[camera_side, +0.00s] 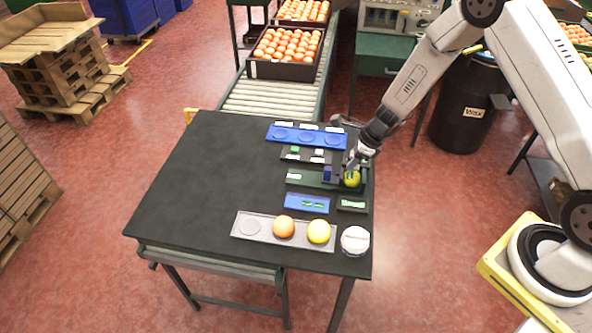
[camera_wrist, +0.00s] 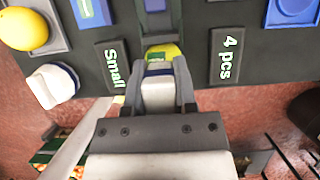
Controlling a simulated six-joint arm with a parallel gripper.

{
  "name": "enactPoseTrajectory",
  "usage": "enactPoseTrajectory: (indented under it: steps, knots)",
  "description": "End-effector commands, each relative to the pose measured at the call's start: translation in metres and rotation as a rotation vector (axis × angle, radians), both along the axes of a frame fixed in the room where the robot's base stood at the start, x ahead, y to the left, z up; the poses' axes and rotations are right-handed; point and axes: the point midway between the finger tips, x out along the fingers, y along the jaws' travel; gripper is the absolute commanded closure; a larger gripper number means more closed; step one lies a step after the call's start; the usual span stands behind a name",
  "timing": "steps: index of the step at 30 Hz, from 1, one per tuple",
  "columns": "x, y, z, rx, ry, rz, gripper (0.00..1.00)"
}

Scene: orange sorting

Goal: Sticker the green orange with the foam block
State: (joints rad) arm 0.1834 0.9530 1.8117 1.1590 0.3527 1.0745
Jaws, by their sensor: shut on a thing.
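My gripper (camera_side: 353,160) is low over the right part of the black table. In the wrist view my gripper (camera_wrist: 162,68) is shut on a pale block with a blue edge, which looks like the foam block (camera_wrist: 158,92). The green orange (camera_side: 352,180), yellow-green, is directly under my gripper. In the wrist view the green orange (camera_wrist: 172,51) shows just beyond the fingertips, with a small green patch by the block's edge. The block seems to be at the fruit or touching it; the exact contact is hidden.
A grey tray (camera_side: 262,236) holds an orange (camera_side: 284,227) and a yellow fruit (camera_side: 319,232), with one empty spot. A white round item (camera_side: 355,240) stands beside it. The table's left is clear.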

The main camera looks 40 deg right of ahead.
Motion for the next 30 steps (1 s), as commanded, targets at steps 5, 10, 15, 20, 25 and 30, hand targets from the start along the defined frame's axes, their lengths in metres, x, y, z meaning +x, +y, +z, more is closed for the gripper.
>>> enactPoseTrajectory:
  steps: [5,10,15,20,25,30]
  knots:
    - [0.001,0.000,0.011,0.000,-0.002,0.001,1.00]
    - [0.000,0.000,0.020,0.000,-0.002,0.001,1.00]
    - [0.000,0.000,0.030,-0.001,-0.001,0.001,1.00]
    - [0.000,0.000,0.039,0.000,-0.002,0.001,1.00]
    - [0.000,0.000,0.048,0.000,-0.001,0.000,1.00]
    - [0.000,0.000,0.052,0.000,0.000,0.001,1.00]
